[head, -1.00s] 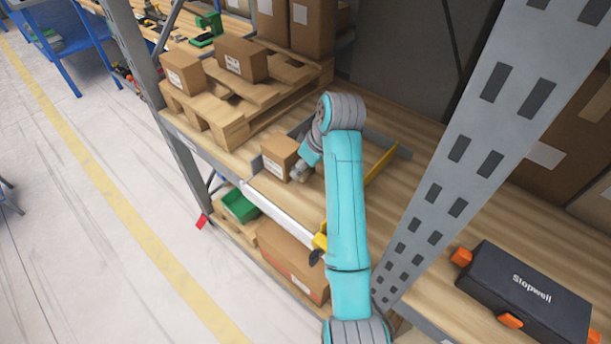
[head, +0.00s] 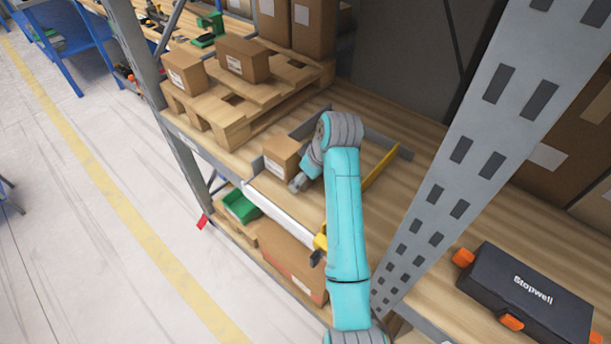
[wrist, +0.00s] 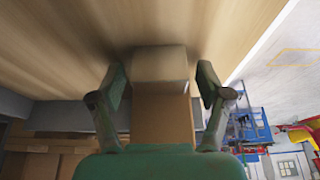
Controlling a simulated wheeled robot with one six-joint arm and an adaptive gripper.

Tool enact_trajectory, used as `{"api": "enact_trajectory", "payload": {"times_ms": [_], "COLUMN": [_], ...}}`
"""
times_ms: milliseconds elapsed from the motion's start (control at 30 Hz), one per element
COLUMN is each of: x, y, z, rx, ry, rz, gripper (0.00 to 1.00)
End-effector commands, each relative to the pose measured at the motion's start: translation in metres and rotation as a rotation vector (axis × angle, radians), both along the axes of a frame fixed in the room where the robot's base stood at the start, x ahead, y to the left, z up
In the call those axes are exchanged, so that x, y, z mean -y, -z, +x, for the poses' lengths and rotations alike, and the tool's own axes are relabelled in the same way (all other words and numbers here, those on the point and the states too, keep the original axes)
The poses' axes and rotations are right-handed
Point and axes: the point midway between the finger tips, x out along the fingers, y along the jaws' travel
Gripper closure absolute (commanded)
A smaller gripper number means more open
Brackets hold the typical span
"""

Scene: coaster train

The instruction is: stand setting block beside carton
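In the head view, a small brown carton (head: 281,153) stands on the wooden shelf (head: 410,122), against a grey metal angle. My gripper (head: 297,185) is low over the shelf, just right of the carton and nearer the shelf's front edge; its fingers are small there. In the wrist view, my gripper (wrist: 160,82) has its two fingers spread apart. A brown box (wrist: 158,68), apparently the carton, shows between them, with gaps at both sides, and seems to stand beyond the fingertips. I cannot make out a separate setting block in either view.
A wooden pallet (head: 228,127) with boxes stands at the left. A yellow bar (head: 381,166) lies right of my arm.

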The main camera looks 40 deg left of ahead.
Motion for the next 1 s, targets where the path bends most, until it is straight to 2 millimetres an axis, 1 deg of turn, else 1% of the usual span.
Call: {"api": "enact_trajectory", "payload": {"times_ms": [167,267,367,600,700,833,1000], "x": [0.0,0.0,0.004,0.019,0.024,0.028,0.029], "y": [-0.001,-0.005,-0.015,-0.05,-0.062,-0.07,-0.073], "z": [0.0,0.0,0.0,-0.001,-0.001,-0.002,-0.002], "rx": [0.0,0.001,0.002,0.002,0.002,0.001,0.0], "ry": [0.0,0.0,0.001,0.001,0.001,0.0,0.0], "rz": [0.0,0.001,0.003,0.002,0.002,0.0,0.0], "gripper": [0.23,0.23,0.23,0.23,0.23,0.23,0.23]}}
